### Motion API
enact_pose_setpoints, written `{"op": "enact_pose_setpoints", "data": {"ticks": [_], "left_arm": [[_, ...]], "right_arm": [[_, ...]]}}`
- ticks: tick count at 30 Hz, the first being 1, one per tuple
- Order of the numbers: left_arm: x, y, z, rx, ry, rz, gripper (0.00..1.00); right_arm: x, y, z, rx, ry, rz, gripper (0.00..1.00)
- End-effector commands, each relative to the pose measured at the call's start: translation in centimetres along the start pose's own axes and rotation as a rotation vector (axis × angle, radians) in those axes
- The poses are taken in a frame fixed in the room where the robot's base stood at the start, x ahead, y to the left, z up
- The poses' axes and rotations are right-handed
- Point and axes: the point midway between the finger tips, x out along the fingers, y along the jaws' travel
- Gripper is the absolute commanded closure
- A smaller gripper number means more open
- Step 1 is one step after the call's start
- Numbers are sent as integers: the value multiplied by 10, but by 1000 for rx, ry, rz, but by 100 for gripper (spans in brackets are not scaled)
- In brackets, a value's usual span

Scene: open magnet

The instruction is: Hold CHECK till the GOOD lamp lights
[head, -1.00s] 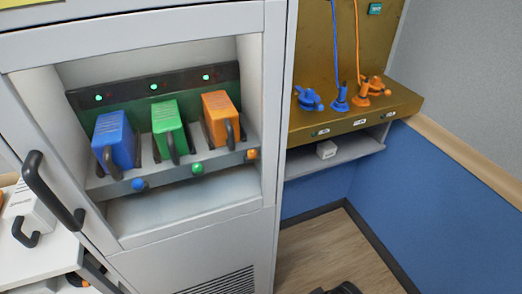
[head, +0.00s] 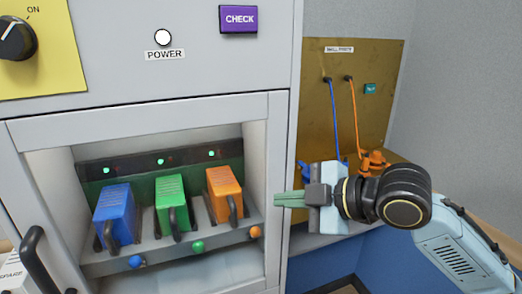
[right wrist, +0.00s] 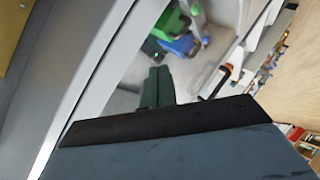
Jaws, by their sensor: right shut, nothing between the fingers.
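A purple CHECK button (head: 238,19) is on the upper front of the grey cabinet in the head view. A white lamp labelled POWER (head: 163,37) is to its left. No lamp marked GOOD can be made out in these views. My right gripper (head: 278,200) is shut and empty, with its green fingers pointing left in front of the cabinet's right edge. It is below and to the right of the CHECK button, apart from it. In the right wrist view its shut fingers (right wrist: 158,85) point toward the bay. My left gripper is not in view.
Blue (head: 115,215), green (head: 173,203) and orange (head: 225,193) modules stand in the open bay under lit green lights. A black knob (head: 17,39) is at upper left. A brass panel (head: 350,100) with blue and orange cables stands behind my right arm.

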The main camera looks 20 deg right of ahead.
Motion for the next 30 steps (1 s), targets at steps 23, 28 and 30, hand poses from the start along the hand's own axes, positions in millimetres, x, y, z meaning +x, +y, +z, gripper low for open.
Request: {"op": "enact_pose_setpoints", "data": {"ticks": [23,28,30], "left_arm": [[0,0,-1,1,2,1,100],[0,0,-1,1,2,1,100],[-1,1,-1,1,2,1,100]], "right_arm": [[-193,167,-165,-711,292,347,100],[-192,167,-165,-710,292,346,100],[-192,168,-165,-710,292,346,100]]}}
